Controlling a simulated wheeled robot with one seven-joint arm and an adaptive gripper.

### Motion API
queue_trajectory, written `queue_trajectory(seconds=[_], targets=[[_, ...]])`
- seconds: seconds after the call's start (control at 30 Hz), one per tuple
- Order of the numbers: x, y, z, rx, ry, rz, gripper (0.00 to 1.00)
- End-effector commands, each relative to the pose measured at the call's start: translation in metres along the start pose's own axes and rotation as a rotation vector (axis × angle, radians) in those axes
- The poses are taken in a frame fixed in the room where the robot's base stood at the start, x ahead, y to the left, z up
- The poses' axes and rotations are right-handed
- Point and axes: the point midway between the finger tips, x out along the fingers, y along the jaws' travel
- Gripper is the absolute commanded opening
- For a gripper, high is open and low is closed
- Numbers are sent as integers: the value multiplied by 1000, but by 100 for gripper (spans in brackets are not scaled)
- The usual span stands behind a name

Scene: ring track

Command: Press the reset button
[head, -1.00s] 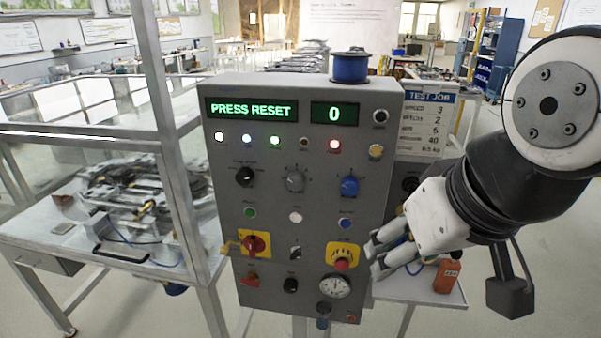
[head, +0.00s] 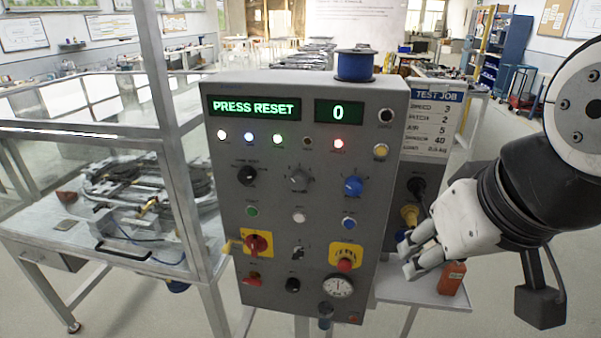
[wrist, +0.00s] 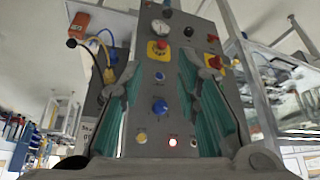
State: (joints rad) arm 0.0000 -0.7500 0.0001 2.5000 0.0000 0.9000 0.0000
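The grey control panel (head: 290,120) stands in front of me and its display reads PRESS RESET and 0. A small blue button (head: 349,222) sits on its right side, under the blue knob; its label is too small to read surely. In the wrist view, where the panel appears upside down, the blue button (wrist: 160,76) shows between the fingers. My gripper (head: 407,257) is to the right of the panel's lower right edge in the head view. In the wrist view my gripper (wrist: 160,80) has its two teal-padded fingers spread apart, with nothing held.
A red emergency-stop button (head: 345,264) on a yellow plate lies below the blue button. A red rotary switch (head: 257,243) is lower left. An orange box (head: 451,277) stands on a side shelf (head: 415,292) under my gripper. A framed machine enclosure (head: 180,130) stands left.

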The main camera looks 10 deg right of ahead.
Motion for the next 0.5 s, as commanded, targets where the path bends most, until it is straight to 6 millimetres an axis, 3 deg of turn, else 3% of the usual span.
queue_trajectory(seconds=[0.03,0.1,0.5], targets=[[0,0,0,0,0,0,11],[0,0,0,0,0,0,0],[0,0,0,0,0,0,0]])
